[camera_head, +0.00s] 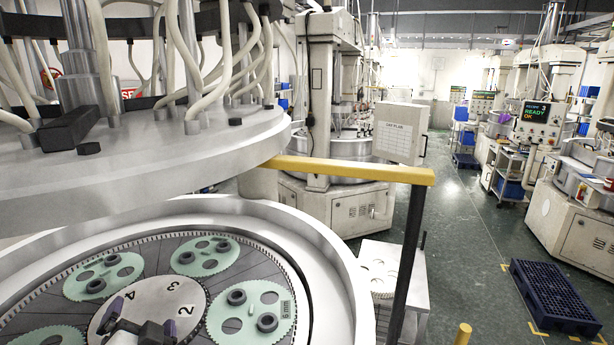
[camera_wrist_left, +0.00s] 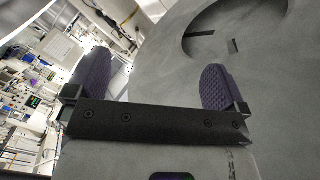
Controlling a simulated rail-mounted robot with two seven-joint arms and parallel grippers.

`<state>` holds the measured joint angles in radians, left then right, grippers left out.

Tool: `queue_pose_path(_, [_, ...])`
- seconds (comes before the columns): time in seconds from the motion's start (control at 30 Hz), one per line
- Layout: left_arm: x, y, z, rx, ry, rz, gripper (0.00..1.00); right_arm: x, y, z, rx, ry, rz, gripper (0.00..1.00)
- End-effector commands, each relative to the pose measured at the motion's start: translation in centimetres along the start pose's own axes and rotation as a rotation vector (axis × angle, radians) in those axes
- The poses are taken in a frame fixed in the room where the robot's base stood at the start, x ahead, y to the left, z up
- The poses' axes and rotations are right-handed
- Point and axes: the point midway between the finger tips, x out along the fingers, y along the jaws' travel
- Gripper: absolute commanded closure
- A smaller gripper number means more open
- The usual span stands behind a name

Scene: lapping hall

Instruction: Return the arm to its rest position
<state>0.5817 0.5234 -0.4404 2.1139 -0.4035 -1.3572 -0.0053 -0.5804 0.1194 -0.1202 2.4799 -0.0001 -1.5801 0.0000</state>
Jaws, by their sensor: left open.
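My left gripper (camera_head: 142,317) shows at the bottom left of the head view, in front of the pale numbered centre disc (camera_head: 183,297) of the lapping machine. Its two purple pads stand wide apart with nothing between them. In the left wrist view the same gripper (camera_wrist_left: 155,84) is open and empty before a grey surface (camera_wrist_left: 165,50) with a round dark opening. I cannot tell how high it is above the disc. Most of my left arm is out of the head view. My right gripper is in neither view.
Green carriers (camera_head: 250,298) with dark rings surround the disc. The machine's large upper plate (camera_head: 170,150) hangs above. A yellow-topped rail (camera_head: 350,170) stands at the right of the rim. A blue pallet (camera_head: 555,290) lies on the floor; the aisle (camera_head: 465,240) is clear.

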Motion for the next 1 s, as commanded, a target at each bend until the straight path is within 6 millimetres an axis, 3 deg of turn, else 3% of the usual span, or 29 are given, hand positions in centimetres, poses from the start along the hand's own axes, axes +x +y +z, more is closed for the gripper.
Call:
queue_pose_path(0.03, [-2.2,2.7,2.1,-0.071,-0.081,0.131,0.01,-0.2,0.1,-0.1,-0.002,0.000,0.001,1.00])
queue_pose_path(0.1, [-5.5,5.9,4.6,-0.136,-0.174,0.299,0.01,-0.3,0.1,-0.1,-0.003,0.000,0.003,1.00])
queue_pose_path(0.3, [-14.0,11.8,9.8,-0.284,-0.292,0.612,0.01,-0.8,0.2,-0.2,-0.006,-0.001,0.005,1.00])
queue_pose_path(0.7, [-27.6,18.5,22.7,-0.376,-0.705,0.815,0.01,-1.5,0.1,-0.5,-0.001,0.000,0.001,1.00])
queue_pose_path(0.9, [-32.8,20.0,26.1,-0.354,-0.837,0.879,0.01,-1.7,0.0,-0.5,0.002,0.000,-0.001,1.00])
queue_pose_path(1.0, [-34.1,20.2,27.0,-0.342,-0.869,0.892,0.01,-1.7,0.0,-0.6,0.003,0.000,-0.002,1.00])
